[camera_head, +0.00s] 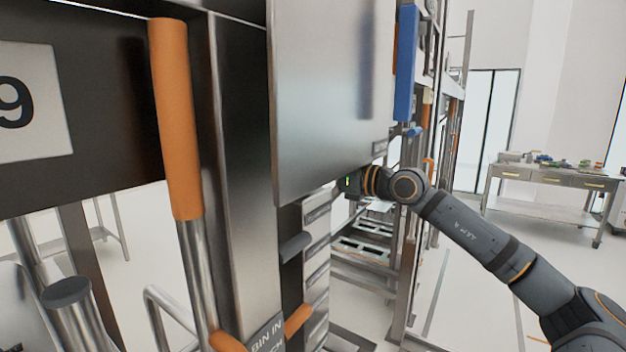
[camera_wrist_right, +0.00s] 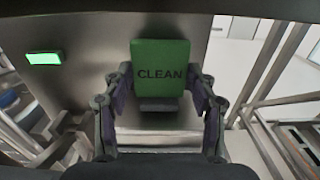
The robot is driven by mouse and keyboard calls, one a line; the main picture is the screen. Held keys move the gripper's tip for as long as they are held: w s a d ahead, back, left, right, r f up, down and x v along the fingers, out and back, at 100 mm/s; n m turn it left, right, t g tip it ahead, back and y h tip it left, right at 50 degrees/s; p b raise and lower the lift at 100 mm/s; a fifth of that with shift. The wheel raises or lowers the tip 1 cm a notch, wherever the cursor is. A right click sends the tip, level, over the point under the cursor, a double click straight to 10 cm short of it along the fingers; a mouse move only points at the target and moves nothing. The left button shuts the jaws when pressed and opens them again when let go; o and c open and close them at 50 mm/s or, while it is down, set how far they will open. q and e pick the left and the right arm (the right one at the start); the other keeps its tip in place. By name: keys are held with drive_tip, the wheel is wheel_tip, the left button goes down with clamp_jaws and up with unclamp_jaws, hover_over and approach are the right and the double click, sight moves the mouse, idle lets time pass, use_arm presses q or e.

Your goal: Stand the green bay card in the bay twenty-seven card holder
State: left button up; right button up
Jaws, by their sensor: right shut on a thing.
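The green card (camera_wrist_right: 160,66), marked CLEAN, stands upright between the fingers of my right gripper (camera_wrist_right: 160,100) in the right wrist view. The gripper is shut on the card. A small grey ledge (camera_wrist_right: 158,104) shows just below the card's lower edge; I cannot tell whether the card touches it or whether it is the holder. In the head view my right arm reaches in from the right, and its gripper end is mostly hidden by the steel panel (camera_head: 325,95). My left gripper is in neither view.
An orange-gripped handle (camera_head: 172,120) and a dark board with a number plate (camera_head: 30,100) ending in 9 stand close at left. A green lit rectangle (camera_wrist_right: 44,58) is left of the card. A workbench (camera_head: 550,180) stands far right, with open floor before it.

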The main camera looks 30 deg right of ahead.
drive_tip(key=shift+s+f, duration=0.1)
drive_tip(key=shift+f, duration=0.35)
drive_tip(key=shift+s+d+r, duration=0.1)
drive_tip(key=shift+a, duration=0.2)
drive_tip(key=o, duration=1.1)
drive_tip(key=shift+a, duration=0.1)
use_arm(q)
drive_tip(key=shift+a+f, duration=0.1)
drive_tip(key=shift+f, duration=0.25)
use_arm(e)
drive_tip(key=shift+o, duration=0.9)
